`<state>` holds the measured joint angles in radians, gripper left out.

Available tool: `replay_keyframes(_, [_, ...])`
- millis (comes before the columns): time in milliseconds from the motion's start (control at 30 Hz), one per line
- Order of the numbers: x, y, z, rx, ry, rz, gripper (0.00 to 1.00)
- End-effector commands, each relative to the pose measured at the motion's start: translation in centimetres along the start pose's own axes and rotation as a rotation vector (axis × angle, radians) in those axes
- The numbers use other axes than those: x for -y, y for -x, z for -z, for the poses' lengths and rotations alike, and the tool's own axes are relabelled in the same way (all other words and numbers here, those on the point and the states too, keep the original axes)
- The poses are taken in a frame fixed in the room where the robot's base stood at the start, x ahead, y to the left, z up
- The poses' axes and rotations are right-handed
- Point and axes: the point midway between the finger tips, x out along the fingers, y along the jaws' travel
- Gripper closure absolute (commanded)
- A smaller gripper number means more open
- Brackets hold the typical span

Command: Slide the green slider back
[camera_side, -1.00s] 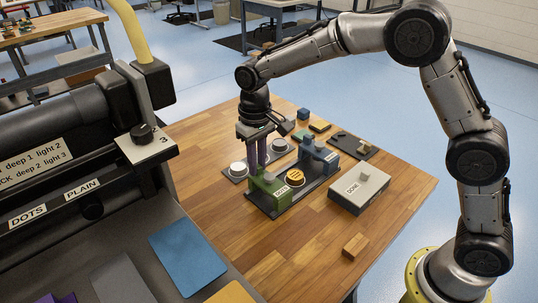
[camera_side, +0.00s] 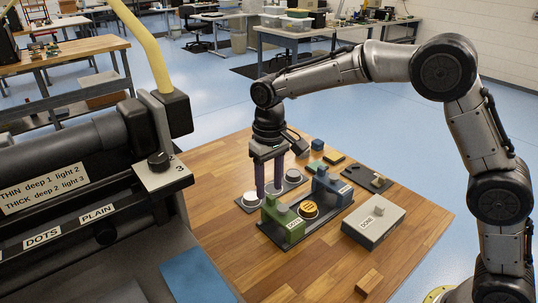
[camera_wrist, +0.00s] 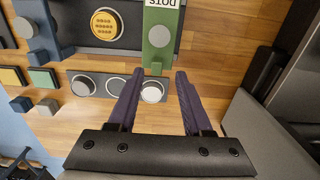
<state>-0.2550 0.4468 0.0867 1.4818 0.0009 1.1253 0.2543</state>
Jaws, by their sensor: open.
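The green slider (camera_side: 284,222), labelled DOTS, sits at the front-left end of the dark base plate (camera_side: 312,229). In the wrist view the green slider (camera_wrist: 158,35) is at top centre, just beyond my fingertips. My gripper (camera_side: 269,192) is open and empty, with its fingers pointing down behind the green slider's far end, near the light round discs. In the wrist view the gripper (camera_wrist: 156,76) has a light disc (camera_wrist: 152,92) between its fingers. Whether a finger touches the slider I cannot tell.
A yellow badge (camera_side: 307,209) lies on the base between the green and blue sliders (camera_side: 330,188). A grey DONE box (camera_side: 373,221) stands to the right. A grey disc plate (camera_side: 293,186) lies behind. The front table is clear apart from a small wooden block (camera_side: 369,281).

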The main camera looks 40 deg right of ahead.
Motion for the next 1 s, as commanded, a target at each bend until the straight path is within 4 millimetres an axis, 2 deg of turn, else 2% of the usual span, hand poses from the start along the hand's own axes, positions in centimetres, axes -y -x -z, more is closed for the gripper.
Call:
replay_keyframes(100, [0.1, 2.8, 0.1, -0.008, 0.0, 0.002, 0.5])
replay_keyframes(300, [0.1, 7.0, 0.1, -0.008, 0.0, 0.003, 0.5])
replay_keyframes(500, [0.1, 9.8, 0.1, -0.005, 0.001, 0.003, 0.5])
replay_keyframes(700, [0.1, 10.7, 0.0, -0.002, 0.001, 0.002, 0.5])
replay_keyframes(1000, [0.1, 10.7, 0.0, -0.002, 0.0, 0.002, 0.5])
